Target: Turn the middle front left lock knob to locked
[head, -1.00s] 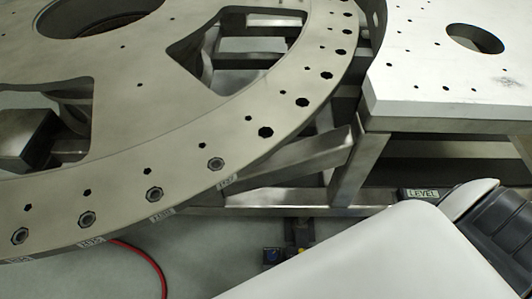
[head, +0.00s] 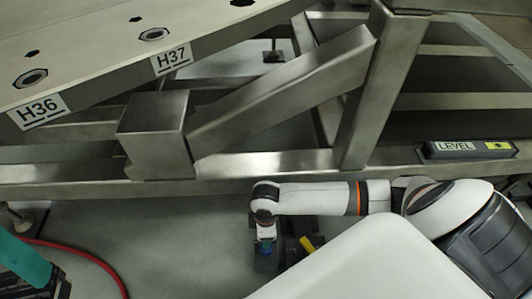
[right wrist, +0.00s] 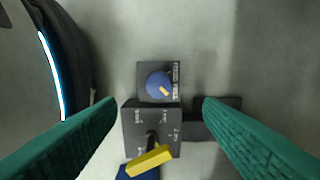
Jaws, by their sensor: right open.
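In the right wrist view, a round blue knob (right wrist: 159,85) with a small orange pointer sits on a dark labelled block. Below it, a yellow bar handle (right wrist: 149,160) is on a dark box (right wrist: 135,118) with small markings. The lettering is too small to read. My right gripper (right wrist: 160,100) is open, its teal fingers on either side of the box, with nothing between them touching. In the head view, the yellow handle (head: 307,243) shows beside my right wrist, low under the frame. My left gripper (head: 24,262) shows only partly at the lower left edge, one teal finger visible.
A steel frame (head: 280,95) carries the plate edge labelled H36 and H37 (head: 171,59). A LEVEL box (head: 468,149) lies on the lower rail at right. A red hose (head: 85,258) runs on the floor at left. Open floor lies between hose and knobs.

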